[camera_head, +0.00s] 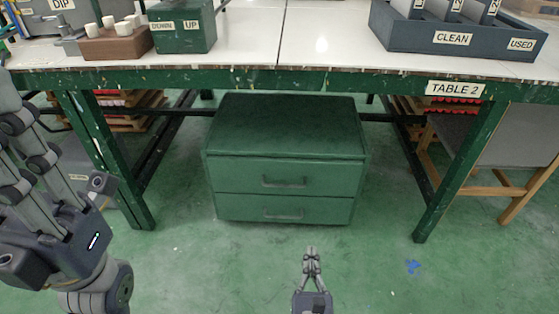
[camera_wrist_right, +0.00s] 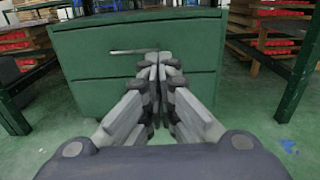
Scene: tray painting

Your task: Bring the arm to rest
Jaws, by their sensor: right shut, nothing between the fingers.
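My right gripper (camera_head: 311,252) is low in the lower middle of the head view, in front of the green drawer cabinet (camera_head: 285,174). Its fingers are together with nothing between them. In the right wrist view the gripper (camera_wrist_right: 157,60) points at the cabinet (camera_wrist_right: 95,75), and its fingertips overlap the drawer front beside a handle. I cannot tell the exact gap to the cabinet. My left gripper (camera_head: 22,150) is at the left edge of the head view, partly cut off. Its fingers point upward, and their tips are not clear.
The cabinet stands under a white-topped table (camera_head: 290,45) with green legs. On the table are a dark tray (camera_head: 405,33) marked CLEAN and USED, a green box (camera_head: 182,38) and a brown block (camera_head: 115,45) with white pegs. A wooden chair (camera_head: 500,190) is at right. The front floor is open.

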